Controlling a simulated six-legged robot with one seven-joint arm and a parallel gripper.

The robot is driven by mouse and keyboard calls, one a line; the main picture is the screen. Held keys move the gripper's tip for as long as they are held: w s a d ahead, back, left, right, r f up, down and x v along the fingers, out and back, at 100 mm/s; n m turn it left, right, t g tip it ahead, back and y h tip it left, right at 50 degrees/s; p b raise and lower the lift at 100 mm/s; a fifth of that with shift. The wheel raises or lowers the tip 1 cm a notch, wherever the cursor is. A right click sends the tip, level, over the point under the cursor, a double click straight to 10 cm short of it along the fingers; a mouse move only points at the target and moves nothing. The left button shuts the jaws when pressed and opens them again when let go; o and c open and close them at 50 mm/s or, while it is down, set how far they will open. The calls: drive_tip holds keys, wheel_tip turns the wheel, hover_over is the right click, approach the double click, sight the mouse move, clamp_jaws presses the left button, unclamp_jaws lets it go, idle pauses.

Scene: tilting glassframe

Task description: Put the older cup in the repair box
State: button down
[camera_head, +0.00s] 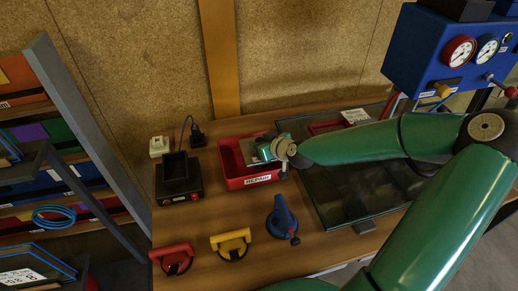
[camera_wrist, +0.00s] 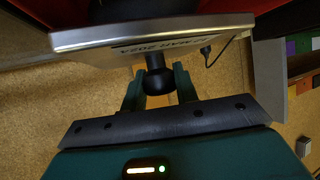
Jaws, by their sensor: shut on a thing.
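The red repair box (camera_head: 262,180), labelled REPAIR, stands on the wooden bench. My gripper (camera_head: 266,147) is over and partly inside it near its right side. In the wrist view my gripper (camera_wrist: 160,92) is shut around the dark knob of a cup (camera_wrist: 155,77). The cup's grey metal plate has a date marking that seems to read MAR 202-something; its last character is unclear. Red surfaces show beyond the plate. My gripper hides much of the cup in the head view, and I cannot tell whether it touches the box floor.
A red cup (camera_head: 173,258), a yellow cup (camera_head: 232,244) and a blue lever-handled cup (camera_head: 283,218) stand along the bench front. A black device (camera_head: 180,181) is left of the box. A dark glass panel (camera_head: 352,195) lies right. A blue gauge unit (camera_head: 440,55) is upper right.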

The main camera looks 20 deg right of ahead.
drive_tip(key=shift+w+f, duration=0.7)
drive_tip(key=shift+f, duration=1.5)
drive_tip(key=shift+f, duration=0.2)
drive_tip(key=c, duration=1.1)
unclamp_jaws()
drive_tip(key=shift+r, duration=0.1)
drive_tip(key=shift+s+d+r, duration=0.25)
drive_tip(key=shift+s+r, duration=0.05)
drive_tip(key=shift+s, duration=0.1)
drive_tip(key=v, duration=1.1)
